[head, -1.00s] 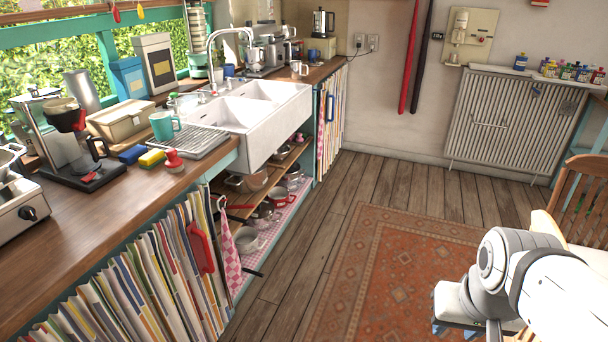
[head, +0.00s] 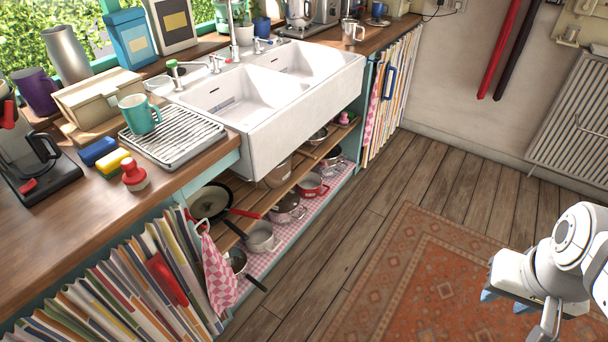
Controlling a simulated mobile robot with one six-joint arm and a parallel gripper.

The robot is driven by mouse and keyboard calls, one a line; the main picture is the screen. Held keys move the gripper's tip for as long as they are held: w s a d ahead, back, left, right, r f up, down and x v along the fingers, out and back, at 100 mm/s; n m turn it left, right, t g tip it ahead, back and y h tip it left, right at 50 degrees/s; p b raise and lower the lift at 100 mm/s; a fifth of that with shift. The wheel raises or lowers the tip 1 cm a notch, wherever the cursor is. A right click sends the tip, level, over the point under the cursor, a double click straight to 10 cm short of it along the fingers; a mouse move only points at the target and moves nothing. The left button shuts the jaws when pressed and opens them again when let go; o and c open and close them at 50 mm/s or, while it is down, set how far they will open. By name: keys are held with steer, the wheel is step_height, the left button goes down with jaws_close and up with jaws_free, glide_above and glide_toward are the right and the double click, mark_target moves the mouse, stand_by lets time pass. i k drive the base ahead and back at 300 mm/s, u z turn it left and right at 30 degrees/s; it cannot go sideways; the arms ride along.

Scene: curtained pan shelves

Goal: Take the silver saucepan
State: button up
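A silver saucepan (head: 260,237) stands on the checked cloth of the low shelf under the sink. A second grey pan (head: 236,261) with a black handle sits just left of and nearer than it, partly behind the hanging cloth. I cannot tell for sure which of these is the task's pan. My gripper (head: 506,302) is at the lower right, above the rug and well away from the shelves. Its two blue fingertips show apart, with nothing seen between them.
A dark frying pan (head: 211,201) with a red handle is on the upper slatted shelf. A red pot (head: 312,186) and a lidded pot (head: 288,208) stand farther along. A striped curtain (head: 130,285) and a pink checked cloth (head: 218,275) hang at left. The wooden floor (head: 330,240) is clear.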

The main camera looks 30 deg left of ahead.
mark_target(237, 257)
steer(key=u, duration=0.1)
steer(key=i, duration=0.4)
steer(key=u, duration=3.1)
steer(key=k, duration=0.3)
steer(key=z, duration=0.75)
steer(key=i, duration=0.5)
steer(key=z, duration=0.25)
